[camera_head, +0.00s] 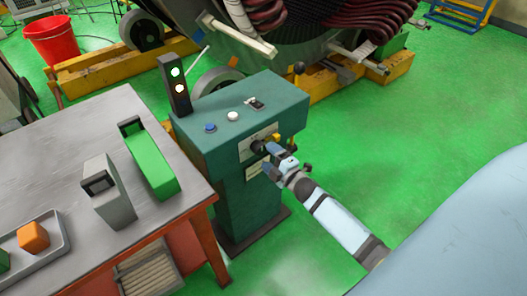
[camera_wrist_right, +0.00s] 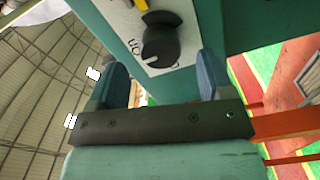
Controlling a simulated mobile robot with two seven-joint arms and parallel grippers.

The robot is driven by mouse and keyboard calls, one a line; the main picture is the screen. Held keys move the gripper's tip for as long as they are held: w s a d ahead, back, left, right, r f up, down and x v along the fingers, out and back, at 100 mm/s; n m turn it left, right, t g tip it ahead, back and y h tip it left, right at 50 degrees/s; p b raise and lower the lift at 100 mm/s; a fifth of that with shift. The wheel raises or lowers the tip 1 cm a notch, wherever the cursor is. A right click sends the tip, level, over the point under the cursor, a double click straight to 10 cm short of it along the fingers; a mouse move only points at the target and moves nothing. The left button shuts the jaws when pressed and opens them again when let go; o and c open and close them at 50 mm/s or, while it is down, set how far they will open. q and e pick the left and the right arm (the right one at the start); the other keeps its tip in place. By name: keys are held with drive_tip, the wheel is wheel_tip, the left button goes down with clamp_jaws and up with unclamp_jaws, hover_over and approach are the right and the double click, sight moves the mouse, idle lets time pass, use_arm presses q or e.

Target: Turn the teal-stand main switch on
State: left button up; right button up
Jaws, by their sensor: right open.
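The teal stand (camera_head: 235,155) stands right of the grey table, with a blue button, a white button and a small dark switch on top. Its main switch (camera_head: 256,145) is a black rotary knob on a pale plate on the front face. In the right wrist view the knob (camera_wrist_right: 160,45) has a light mark at its edge, and letters that look like "ON" are printed beside it. My right gripper (camera_head: 277,163) is open and empty in front of the plate. Its fingers (camera_wrist_right: 160,78) are spread to either side of the knob, apparently short of it. My left gripper is out of view.
The grey table (camera_head: 60,150) holds a green block (camera_head: 152,160), a grey box (camera_head: 108,195) and a tray (camera_head: 48,262). Green floor (camera_head: 400,130) is free on the right.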

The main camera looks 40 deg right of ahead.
drive_tip(key=s, duration=0.9)
drive_tip(key=shift+s+d, duration=0.4)
